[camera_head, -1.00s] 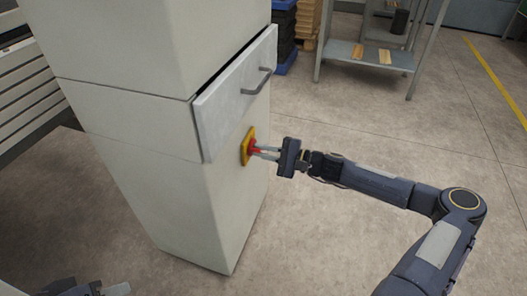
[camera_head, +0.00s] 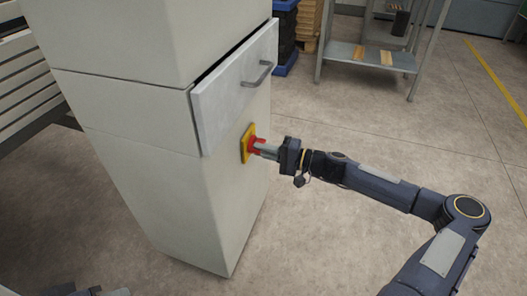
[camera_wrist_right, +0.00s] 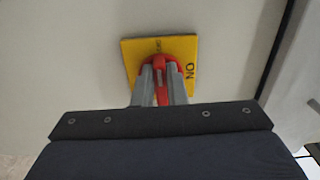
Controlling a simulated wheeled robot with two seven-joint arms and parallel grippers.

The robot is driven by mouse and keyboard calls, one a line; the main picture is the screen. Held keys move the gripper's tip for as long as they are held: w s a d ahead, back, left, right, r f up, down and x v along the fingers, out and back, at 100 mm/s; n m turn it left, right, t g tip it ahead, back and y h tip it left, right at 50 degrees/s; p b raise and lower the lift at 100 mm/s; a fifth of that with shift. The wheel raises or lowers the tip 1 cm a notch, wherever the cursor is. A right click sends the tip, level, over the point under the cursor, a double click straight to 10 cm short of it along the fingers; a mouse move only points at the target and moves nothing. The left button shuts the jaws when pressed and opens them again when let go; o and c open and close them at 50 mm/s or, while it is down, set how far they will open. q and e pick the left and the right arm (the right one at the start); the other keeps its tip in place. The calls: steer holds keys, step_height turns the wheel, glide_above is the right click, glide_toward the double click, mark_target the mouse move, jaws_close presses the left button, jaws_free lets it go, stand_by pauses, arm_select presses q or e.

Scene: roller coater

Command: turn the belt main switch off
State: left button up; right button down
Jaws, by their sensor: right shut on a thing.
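The belt main switch is a red rotary knob (camera_head: 257,144) on a yellow plate (camera_head: 245,150), on the side of a pale cabinet. The wrist view shows the plate (camera_wrist_right: 186,50) with "ON" at its right edge and a small unreadable label at the top. The red knob (camera_wrist_right: 160,65) has its grip bar roughly upright there. My right gripper (camera_head: 264,149) is shut on the knob, one finger on each side of the bar; the fingers hide part of it. My left gripper (camera_head: 116,292) shows only at the bottom left edge, away from the switch.
A drawer front (camera_head: 232,90) with a handle stands slightly out above the switch. A metal shelf (camera_head: 372,57) is at the back right. The floor (camera_head: 370,130) around my right arm is clear.

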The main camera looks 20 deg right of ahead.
stand_by(0.3)
steer(key=c, duration=1.5)
jaws_free()
steer(key=shift+o, duration=0.2)
steer(key=p+v, duration=0.2)
steer(key=v, duration=0.5)
steer(key=shift+s+d+p, duration=0.25)
steer(key=shift+d+p, duration=0.1)
steer(key=shift+p, duration=0.05)
